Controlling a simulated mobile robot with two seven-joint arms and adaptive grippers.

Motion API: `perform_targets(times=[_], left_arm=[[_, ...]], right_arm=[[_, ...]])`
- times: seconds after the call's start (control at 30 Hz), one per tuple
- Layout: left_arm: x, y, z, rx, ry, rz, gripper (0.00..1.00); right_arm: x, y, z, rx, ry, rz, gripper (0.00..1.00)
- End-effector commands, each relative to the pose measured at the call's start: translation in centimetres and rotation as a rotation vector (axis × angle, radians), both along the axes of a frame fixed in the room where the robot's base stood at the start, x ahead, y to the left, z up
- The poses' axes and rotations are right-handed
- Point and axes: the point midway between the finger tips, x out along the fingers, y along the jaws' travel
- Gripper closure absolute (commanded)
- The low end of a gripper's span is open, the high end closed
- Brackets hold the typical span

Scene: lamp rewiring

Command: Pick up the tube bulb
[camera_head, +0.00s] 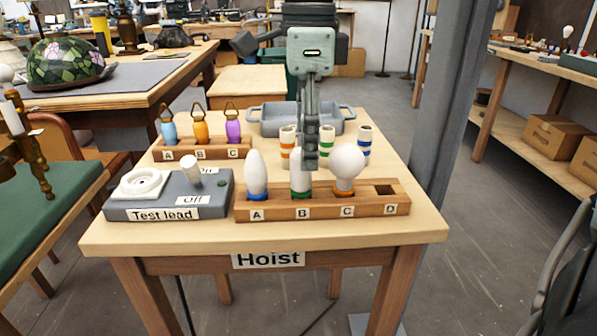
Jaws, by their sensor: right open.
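A wooden bulb rack (326,211) with places marked A, B, C and D stands at the table's front right. The tube bulb (296,186), white with a green base, is upright in place B, partly hidden by my right gripper. A candle-shaped bulb (256,174) with a blue base stands in A, and a round bulb (348,161) with an orange base in C. D shows an empty square hole. My right gripper (309,163) points down, open, at the tube bulb's upper part. I cannot tell whether it touches the bulb. My left gripper is not in view.
The Test lead box (213,187) with a white socket and switch sits left of the rack. Behind are a wooden holder (216,154) with blue, orange and purple items, a grey tray (268,121) and several colour-banded white cylinders (364,146). A grey post (452,110) rises at the right.

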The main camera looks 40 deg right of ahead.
Motion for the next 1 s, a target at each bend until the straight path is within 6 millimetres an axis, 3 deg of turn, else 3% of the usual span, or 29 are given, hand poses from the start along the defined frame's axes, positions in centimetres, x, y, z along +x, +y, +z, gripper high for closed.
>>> perform_targets(times=[0.3,0.57,0.9,1.0], left_arm=[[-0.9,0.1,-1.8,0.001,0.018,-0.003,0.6],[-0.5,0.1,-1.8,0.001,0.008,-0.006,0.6],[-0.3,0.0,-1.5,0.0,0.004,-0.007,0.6],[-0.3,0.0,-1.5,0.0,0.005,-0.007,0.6]], right_arm=[[0.2,0.7,-4.2,0.001,0.0,0.0,0.49],[0.2,0.7,-4.5,0.002,-0.001,-0.002,0.49],[0.2,0.7,-4.5,0.001,-0.002,-0.001,0.9],[0.2,0.7,-4.5,0.001,-0.002,-0.001,0.98]])
